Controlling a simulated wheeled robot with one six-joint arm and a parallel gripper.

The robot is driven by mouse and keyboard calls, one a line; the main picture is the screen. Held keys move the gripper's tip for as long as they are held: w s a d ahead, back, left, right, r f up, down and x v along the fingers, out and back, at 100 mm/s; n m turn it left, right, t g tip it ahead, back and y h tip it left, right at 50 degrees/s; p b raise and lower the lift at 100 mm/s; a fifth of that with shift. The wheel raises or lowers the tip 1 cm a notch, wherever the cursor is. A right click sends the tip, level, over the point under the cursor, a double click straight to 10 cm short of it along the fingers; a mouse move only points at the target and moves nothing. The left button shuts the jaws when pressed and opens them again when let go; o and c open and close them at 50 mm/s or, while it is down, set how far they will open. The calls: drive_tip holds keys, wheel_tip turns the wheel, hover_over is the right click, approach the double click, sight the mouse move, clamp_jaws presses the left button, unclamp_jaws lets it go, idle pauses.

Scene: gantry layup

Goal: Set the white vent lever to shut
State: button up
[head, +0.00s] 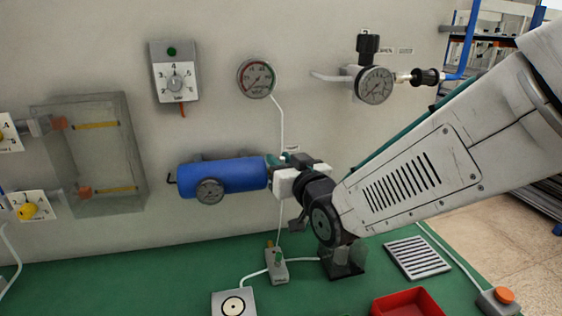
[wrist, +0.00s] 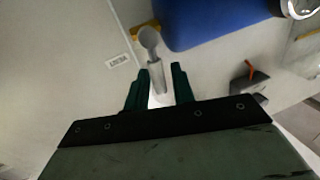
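The white vent lever (wrist: 155,72) shows in the wrist view, running from a round pivot near the top down between my fingers. My gripper (wrist: 161,71) is open, with one dark green finger on each side of the lever's free end. A narrow gap seems to show on each side, wider on the right. In the head view my gripper (head: 272,162) is at the right end of the blue cylinder, just below a small label (head: 292,149). It hides the lever there.
The blue cylinder (head: 222,175) with a gauge is close beside my gripper. A white hose (head: 281,125) runs down from the round wall gauge (head: 257,78). A dial box (head: 174,72) hangs left. The green bench (head: 130,283) holds a red tray (head: 408,303) and a small switch (head: 277,267).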

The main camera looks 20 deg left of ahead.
clamp_jaws()
drive_tip(key=shift+s+a+n, duration=0.15)
drive_tip(key=shift+a+n, duration=0.1)
drive_tip(key=shift+n, duration=0.45)
drive_tip(key=shift+o, duration=1.5)
unclamp_jaws()
drive_tip(key=v, duration=0.8)
drive_tip(key=shift+a+r, duration=0.1)
